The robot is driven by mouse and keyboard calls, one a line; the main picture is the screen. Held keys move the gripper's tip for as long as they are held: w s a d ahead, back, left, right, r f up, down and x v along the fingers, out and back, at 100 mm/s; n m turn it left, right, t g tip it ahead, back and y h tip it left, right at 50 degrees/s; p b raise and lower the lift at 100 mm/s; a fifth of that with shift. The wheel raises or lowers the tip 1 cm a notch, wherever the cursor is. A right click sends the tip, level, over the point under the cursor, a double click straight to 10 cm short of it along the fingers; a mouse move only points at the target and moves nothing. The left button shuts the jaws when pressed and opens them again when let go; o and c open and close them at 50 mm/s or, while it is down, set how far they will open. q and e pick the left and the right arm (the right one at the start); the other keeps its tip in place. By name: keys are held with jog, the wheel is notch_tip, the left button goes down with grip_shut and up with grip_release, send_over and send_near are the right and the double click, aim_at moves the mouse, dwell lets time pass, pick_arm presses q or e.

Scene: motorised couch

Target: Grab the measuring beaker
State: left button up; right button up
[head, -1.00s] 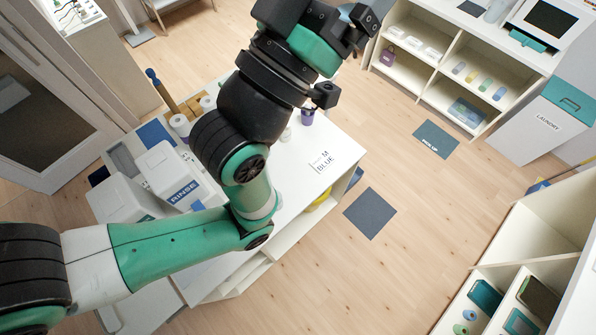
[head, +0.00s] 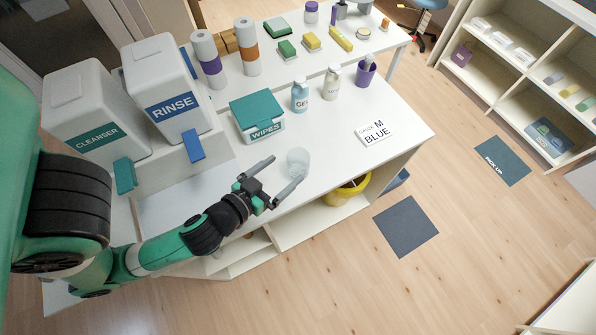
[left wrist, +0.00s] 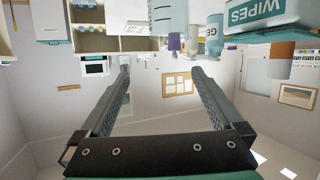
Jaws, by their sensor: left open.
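The measuring beaker (head: 298,160) is a small clear, pale cup standing on the white counter (head: 340,170) near its front edge. My left gripper (head: 287,170) is open, its two fingers pointing towards the beaker. In the head view the fingertips lie close beside the beaker; I cannot tell whether either touches it. In the left wrist view the open fingers (left wrist: 160,72) have no clearly visible beaker between them, and the picture looks upside down. My right gripper is not in view.
RINSE (head: 168,90) and CLEANSER (head: 95,125) dispensers stand left. A card (head: 374,133) lies right. A yellow bin (head: 346,190) is below.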

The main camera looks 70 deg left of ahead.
pick_arm(q)
send_near(291, 166)
jog(key=w, duration=0.2)
jog(key=shift+g, duration=0.4)
jog(key=x, duration=0.7)
jog(key=shift+s+a, duration=0.25)
jog(key=shift+a, duration=0.05)
jog(key=b+x, duration=0.1)
jog(key=x, duration=0.4)
jog(key=shift+r, duration=0.15)
jog(key=shift+c, duration=0.3)
jog(key=c, duration=1.2)
